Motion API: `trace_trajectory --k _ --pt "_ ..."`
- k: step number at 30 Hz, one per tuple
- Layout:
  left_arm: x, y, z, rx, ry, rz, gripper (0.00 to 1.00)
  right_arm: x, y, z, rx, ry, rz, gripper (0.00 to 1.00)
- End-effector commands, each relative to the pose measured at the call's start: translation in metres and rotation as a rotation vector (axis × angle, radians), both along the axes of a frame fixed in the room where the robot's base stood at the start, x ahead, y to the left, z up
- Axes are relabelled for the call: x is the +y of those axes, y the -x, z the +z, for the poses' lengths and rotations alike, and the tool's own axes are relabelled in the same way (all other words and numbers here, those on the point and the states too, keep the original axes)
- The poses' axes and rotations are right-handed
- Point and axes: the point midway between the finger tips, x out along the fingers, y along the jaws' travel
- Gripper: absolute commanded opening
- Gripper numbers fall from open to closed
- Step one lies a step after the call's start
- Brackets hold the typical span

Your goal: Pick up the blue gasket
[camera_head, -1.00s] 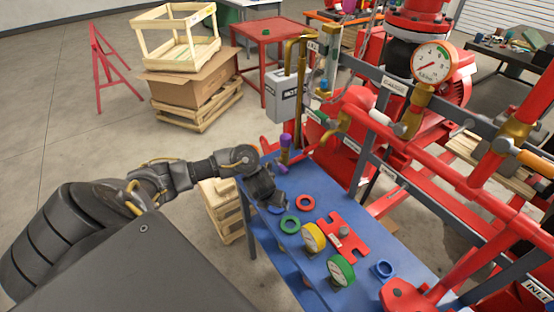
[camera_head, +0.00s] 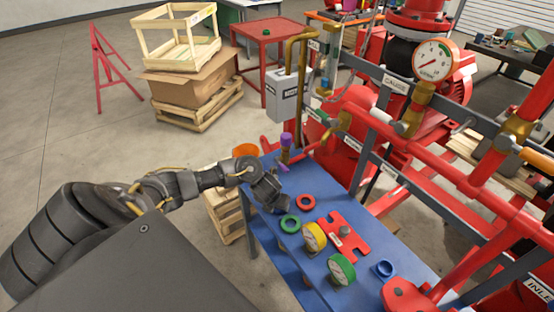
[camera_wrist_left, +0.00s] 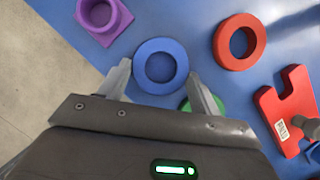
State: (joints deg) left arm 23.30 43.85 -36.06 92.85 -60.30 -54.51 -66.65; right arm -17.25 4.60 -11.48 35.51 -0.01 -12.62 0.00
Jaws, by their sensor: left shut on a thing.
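The blue gasket (camera_wrist_left: 139,65) is a flat ring between the two fingertips of my left gripper (camera_wrist_left: 158,78) in the left wrist view. The fingers are shut on its outer sides. I cannot tell whether it touches the blue table (camera_wrist_left: 180,18) or is held just above it. In the head view my left gripper (camera_head: 276,202) is over the left part of the blue table (camera_head: 318,187) and mostly hides the gasket. My right gripper is not in view.
A green gasket (camera_head: 290,224) lies close beside the gripper, with a red gasket (camera_head: 306,195) behind it. A purple flanged part (camera_wrist_left: 118,22), a red plate (camera_head: 354,244), two gauges and a blue part (camera_head: 384,263) stand nearby. Red pipes (camera_head: 420,170) border the table.

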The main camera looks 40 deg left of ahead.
Motion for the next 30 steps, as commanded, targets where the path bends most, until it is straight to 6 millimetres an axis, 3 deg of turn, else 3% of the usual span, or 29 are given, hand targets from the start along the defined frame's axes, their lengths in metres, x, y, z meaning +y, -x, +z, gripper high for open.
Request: trace_trajectory --k 2,11,15,19,26,30 --pt "0.000 0.000 0.000 0.000 -0.001 0.000 0.41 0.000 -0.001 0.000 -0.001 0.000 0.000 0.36" --pt "0.000 0.000 0.003 -0.001 0.000 0.000 0.41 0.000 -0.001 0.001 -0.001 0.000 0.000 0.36" --pt "0.000 -0.001 0.014 -0.002 0.000 0.000 0.41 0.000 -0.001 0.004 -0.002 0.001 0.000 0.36" --pt "0.000 -0.001 0.038 -0.004 -0.001 -0.002 0.41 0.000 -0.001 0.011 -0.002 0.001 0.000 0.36" --pt "-0.007 0.049 0.100 -0.004 -0.006 -0.010 0.41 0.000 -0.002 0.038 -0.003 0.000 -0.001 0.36" --pt "-0.013 0.093 0.118 0.001 -0.005 -0.010 0.41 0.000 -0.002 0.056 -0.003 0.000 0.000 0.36"
